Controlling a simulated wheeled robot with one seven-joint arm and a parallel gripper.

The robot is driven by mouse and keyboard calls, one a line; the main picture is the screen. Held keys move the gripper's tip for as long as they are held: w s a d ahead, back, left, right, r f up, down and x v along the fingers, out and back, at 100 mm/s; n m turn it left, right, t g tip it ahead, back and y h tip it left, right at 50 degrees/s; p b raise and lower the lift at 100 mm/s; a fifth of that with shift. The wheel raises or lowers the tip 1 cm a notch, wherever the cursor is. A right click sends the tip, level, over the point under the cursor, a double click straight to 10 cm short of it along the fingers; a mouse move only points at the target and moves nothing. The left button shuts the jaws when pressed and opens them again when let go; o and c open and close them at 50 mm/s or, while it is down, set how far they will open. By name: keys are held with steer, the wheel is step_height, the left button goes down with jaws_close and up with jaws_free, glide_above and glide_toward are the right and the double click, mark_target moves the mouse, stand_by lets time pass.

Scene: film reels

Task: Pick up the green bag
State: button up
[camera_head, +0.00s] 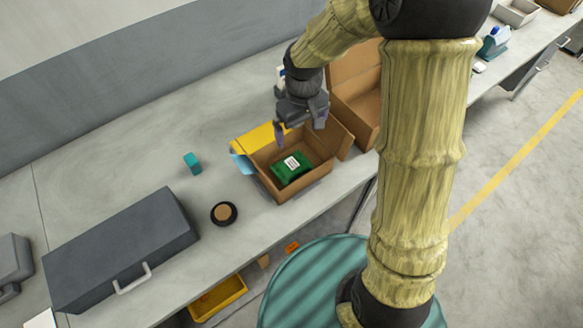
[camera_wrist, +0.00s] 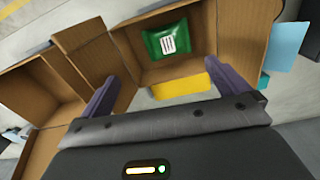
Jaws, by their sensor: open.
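The green bag (camera_head: 291,167) with a white label lies inside an open cardboard box (camera_head: 313,180) on the grey workbench. The bag also shows in the wrist view (camera_wrist: 168,44), lying in the box ahead of the fingers. My gripper (camera_head: 299,128) is above the back part of this box, apart from the bag. In the wrist view my gripper's two purple fingers (camera_wrist: 170,93) are spread wide with nothing between them. One finger is partly hidden behind the gripper body in the head view.
A second open cardboard box (camera_head: 362,98) stands right behind the first. A yellow flap (camera_head: 256,139) and a light blue piece (camera_head: 241,163) are at the box's left. A dark grey case (camera_head: 120,250), a teal block (camera_head: 192,162) and a round black-rimmed item (camera_head: 224,213) sit left on the bench.

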steer(key=shift+w+a+f+n, duration=0.2)
steer(key=shift+w+a+f, duration=0.1)
steer(key=shift+a, duration=0.2)
steer(key=shift+w+a+f+n, duration=0.2)
steer(key=shift+w+a, duration=0.05)
steer(key=shift+a, duration=0.25)
steer(key=shift+f, duration=0.1)
steer(key=p, duration=0.2)
glide_toward(292, 164)
step_height(292, 164, down, 5)
steer(key=shift+d+f, duration=0.1)
steer(key=shift+w+f+p, duration=0.15)
steer(key=shift+f+p, duration=0.7)
steer(key=shift+f, duration=1.7)
